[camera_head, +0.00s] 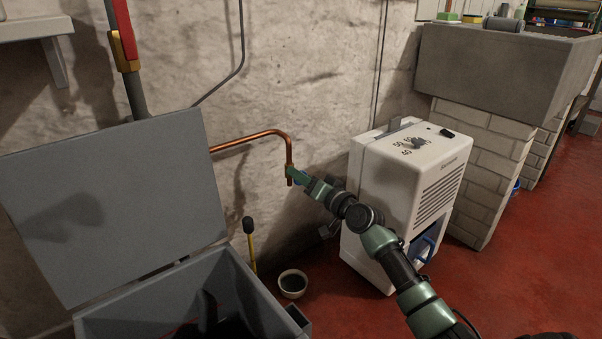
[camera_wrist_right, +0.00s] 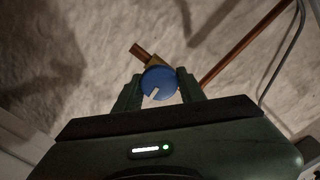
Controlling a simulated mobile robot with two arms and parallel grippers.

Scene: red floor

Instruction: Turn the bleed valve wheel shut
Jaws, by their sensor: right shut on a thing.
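The bleed valve wheel (camera_wrist_right: 159,83) is a small blue disc with a pale mark on its face. It sits on a brass valve body (camera_wrist_right: 156,61) at the end of a copper pipe (camera_head: 253,138) that comes along the wall and bends down. My right gripper (camera_wrist_right: 160,88) is shut on the wheel, with one finger on each side of it. In the head view the right gripper (camera_head: 301,178) reaches the pipe's lower end from the right, and only a bit of blue shows there. My left gripper is not in view.
A white dehumidifier (camera_head: 376,190) stands close to the right of my right arm. A grey chest with a raised lid (camera_head: 120,205) is at the left. A bowl (camera_head: 293,284) sits on the floor below the pipe.

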